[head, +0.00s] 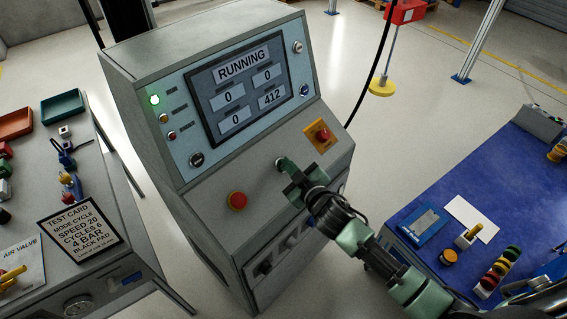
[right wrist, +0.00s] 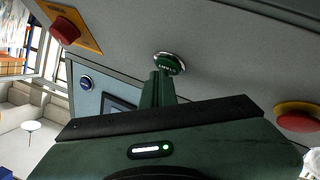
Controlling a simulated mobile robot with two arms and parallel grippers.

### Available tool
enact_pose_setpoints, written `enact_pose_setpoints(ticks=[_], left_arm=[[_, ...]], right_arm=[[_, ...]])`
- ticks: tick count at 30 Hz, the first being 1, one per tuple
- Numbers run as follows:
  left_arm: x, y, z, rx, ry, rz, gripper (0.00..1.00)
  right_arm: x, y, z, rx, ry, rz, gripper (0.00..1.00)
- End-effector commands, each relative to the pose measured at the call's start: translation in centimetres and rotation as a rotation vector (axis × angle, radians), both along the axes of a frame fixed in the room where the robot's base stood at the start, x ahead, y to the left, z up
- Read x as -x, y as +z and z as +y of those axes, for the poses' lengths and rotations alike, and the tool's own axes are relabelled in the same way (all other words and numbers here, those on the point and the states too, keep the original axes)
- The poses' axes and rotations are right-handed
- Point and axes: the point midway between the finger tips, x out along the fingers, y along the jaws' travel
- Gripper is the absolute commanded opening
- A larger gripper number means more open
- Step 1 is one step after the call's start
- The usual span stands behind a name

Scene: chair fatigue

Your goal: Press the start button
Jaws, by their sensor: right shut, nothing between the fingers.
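The grey control console (head: 190,65) stands in the middle of the head view. Its screen (head: 240,85) reads RUNNING, and a green lamp (head: 154,99) is lit. My right gripper (head: 288,167) is shut and empty, with its fingertips at the sloped panel. The green start button (right wrist: 168,63) shows in the right wrist view right at the tips of the closed fingers; whether they touch it I cannot tell. In the head view the button is mostly hidden by the gripper. My left gripper is not in view.
A red button (head: 237,201) sits left of my gripper and a red knob on a yellow plate (head: 322,136) to its right. A grey table with a test card (head: 80,225) is at left. A blue-topped table (head: 470,170) is at right.

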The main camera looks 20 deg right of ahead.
Motion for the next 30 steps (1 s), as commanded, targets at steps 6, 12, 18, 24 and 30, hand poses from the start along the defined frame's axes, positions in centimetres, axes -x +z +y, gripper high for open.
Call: enact_pose_setpoints(ticks=[6,12,18,24,30], left_arm=[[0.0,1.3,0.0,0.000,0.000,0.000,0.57],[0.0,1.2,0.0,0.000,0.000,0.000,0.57],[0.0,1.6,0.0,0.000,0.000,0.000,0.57],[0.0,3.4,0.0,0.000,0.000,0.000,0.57],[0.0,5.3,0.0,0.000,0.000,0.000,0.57]], right_arm=[[0.5,1.1,-0.4,-0.001,-0.001,0.001,0.00],[0.6,1.0,-0.4,0.000,0.000,0.000,0.00],[0.7,1.3,-0.4,0.000,0.000,0.000,0.00],[1.4,3.0,-0.9,0.000,0.000,-0.001,0.00],[2.3,4.7,-1.5,0.000,0.000,0.001,0.00]])
